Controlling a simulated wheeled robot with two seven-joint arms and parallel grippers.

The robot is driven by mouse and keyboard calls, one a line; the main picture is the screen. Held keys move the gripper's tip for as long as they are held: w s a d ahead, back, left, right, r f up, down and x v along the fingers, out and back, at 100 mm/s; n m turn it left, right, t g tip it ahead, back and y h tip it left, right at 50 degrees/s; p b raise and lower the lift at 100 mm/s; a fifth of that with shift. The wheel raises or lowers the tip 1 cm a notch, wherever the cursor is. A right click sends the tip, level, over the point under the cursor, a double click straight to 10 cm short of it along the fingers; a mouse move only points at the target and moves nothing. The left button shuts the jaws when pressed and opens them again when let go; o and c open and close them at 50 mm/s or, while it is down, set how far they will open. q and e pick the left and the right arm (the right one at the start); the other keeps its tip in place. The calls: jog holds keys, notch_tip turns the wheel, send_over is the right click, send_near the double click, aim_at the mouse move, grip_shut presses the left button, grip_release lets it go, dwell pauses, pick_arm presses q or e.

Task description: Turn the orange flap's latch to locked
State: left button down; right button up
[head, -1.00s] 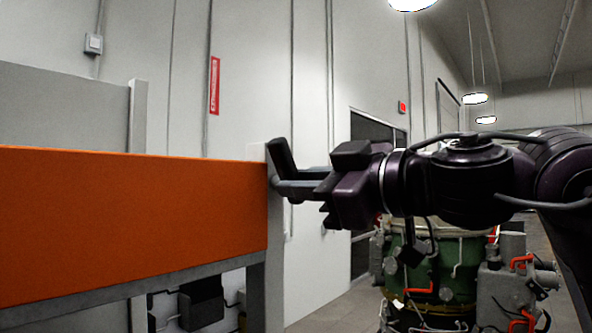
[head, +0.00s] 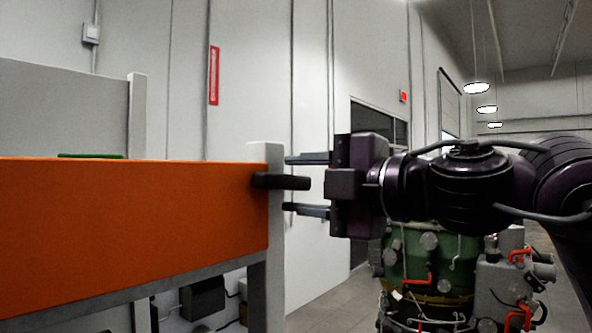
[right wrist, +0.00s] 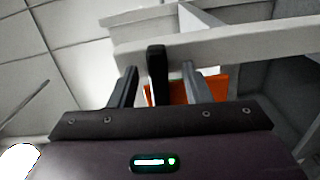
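The orange flap (head: 130,230) stands upright at the left of the head view. Its dark latch (head: 281,181) lies horizontal at the flap's right end, reaching across the flap's edge and the pale post (head: 265,150). My right gripper (head: 307,184) is open just right of the latch, one finger above its level and one below. In the right wrist view the latch (right wrist: 157,75) stands between the two spread fingers (right wrist: 160,88), apart from both. The orange flap also shows behind them (right wrist: 180,93). My left gripper is not in view.
A green strip (head: 90,156) shows above the flap's top edge. A green turbine (head: 430,265) with orange-red handles stands behind and below my right arm. A pale wall (head: 250,70) stands behind the flap. Bare floor (head: 335,305) shows between flap and turbine.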

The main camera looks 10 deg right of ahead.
aim_at(299, 184)
jog(key=shift+o, duration=0.8)
jog(key=shift+s+d, duration=0.35)
jog(key=shift+s, duration=0.1)
jog(key=shift+b+v, duration=0.65)
jog(key=shift+v, duration=1.35)
